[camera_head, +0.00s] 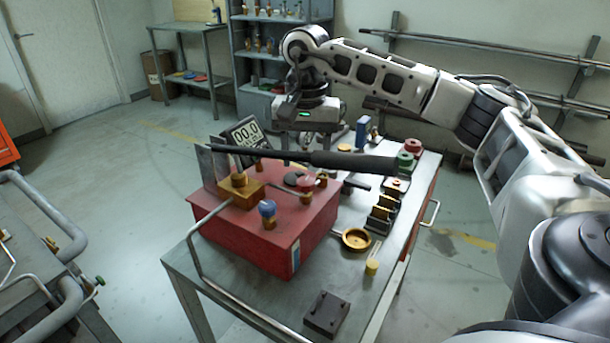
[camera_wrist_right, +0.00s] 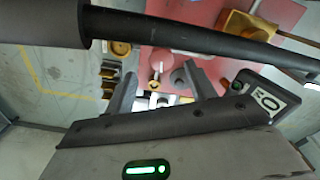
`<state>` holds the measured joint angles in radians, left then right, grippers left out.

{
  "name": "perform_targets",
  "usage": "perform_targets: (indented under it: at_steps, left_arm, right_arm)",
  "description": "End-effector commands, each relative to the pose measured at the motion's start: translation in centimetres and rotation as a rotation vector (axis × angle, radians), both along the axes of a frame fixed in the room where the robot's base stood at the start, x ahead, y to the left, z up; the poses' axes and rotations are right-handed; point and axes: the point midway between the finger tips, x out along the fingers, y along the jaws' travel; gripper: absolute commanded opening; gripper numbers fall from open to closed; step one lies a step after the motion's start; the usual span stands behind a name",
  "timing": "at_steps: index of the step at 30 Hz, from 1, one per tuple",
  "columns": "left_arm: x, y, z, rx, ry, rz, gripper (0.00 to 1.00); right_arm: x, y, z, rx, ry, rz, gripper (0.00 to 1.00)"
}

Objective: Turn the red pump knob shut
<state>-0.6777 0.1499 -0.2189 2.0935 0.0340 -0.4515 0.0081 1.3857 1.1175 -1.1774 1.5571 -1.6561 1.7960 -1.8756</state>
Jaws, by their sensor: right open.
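The red knob (camera_head: 307,181) stands on a brass stem on top of the red pump box (camera_head: 265,250), near its far right side. It also shows in the right wrist view (camera_wrist_right: 163,60), between the fingers in the picture. My right gripper (camera_head: 309,141) is above and behind the box, pointing down. Its fingers are open and empty in the right wrist view (camera_wrist_right: 160,74), apart from the knob. My left gripper is not in view.
A blue knob (camera_head: 267,208) and a brass block (camera_head: 240,188) sit on the box. A display (camera_head: 246,133) stands behind it. A brass dish (camera_head: 356,239), a dark plate (camera_head: 327,313) and small fittings occupy the grey bench (camera_head: 215,288). Its front right has some bare room.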

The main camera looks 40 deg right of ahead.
Motion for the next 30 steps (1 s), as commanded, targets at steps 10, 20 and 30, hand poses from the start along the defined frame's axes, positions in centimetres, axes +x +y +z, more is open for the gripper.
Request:
perform_targets:
  at_steps: [10, 20, 30]
  left_arm:
    - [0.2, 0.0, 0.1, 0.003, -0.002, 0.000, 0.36]
    - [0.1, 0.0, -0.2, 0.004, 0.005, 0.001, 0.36]
    - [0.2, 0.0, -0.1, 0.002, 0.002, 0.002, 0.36]
  right_arm:
    - [0.0, 0.0, -4.6, -0.001, 0.001, -0.001, 0.55]
    - [0.0, 0.0, -5.0, -0.001, -0.001, -0.001, 0.55]
    - [0.0, -0.1, -4.9, -0.001, -0.001, -0.003, 0.10]
